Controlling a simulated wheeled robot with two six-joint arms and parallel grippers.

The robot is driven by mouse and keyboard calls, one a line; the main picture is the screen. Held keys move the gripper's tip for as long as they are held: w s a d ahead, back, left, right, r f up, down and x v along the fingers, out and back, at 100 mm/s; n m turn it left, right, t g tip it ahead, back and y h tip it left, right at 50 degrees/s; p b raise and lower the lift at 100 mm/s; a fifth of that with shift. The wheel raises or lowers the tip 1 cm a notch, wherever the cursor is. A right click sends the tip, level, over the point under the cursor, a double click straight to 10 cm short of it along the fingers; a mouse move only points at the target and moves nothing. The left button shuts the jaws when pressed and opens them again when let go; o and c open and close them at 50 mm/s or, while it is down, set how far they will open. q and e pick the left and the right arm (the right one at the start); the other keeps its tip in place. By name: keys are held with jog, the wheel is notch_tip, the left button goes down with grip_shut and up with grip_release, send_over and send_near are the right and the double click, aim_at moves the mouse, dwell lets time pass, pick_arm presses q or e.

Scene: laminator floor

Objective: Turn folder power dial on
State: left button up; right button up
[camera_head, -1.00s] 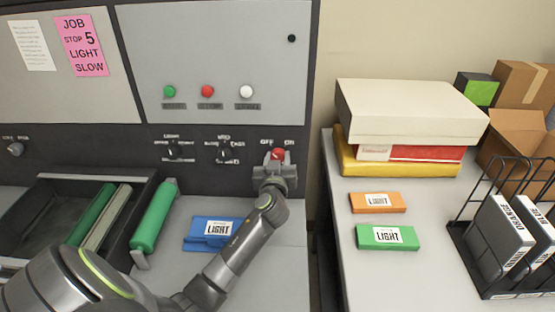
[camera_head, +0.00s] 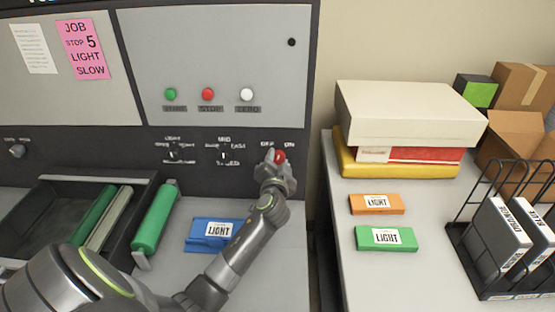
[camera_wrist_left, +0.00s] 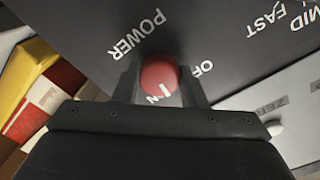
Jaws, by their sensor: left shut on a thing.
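The red power dial (camera_head: 280,156) is on the dark lower panel of the machine, below the OFF and ON labels. In the left wrist view the dial (camera_wrist_left: 160,77) sits between the two fingers, with a white mark on its face and POWER printed beside it. My left gripper (camera_head: 277,164) is shut on the dial, and its wrist looks rolled. In the left wrist view the gripper (camera_wrist_left: 160,88) has a finger on each side of the dial. The ON label is partly covered in that view. My right gripper does not show.
Two black selector dials (camera_head: 224,157) are left of the power dial. Green, red and white buttons (camera_head: 208,94) are above. A blue LIGHT block (camera_head: 205,244) lies beside my left arm. The side table (camera_head: 440,270) holds boxes, orange and green blocks and a wire rack.

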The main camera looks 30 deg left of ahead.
pick_arm(q)
jog(key=m+p, duration=0.1)
jog(key=m, duration=0.4)
jog(key=shift+p, duration=0.3)
jog(key=shift+m+y+p, duration=0.3)
jog(key=shift+m+p, duration=0.05)
jog(key=shift+m, duration=0.75)
jog(key=o, duration=1)
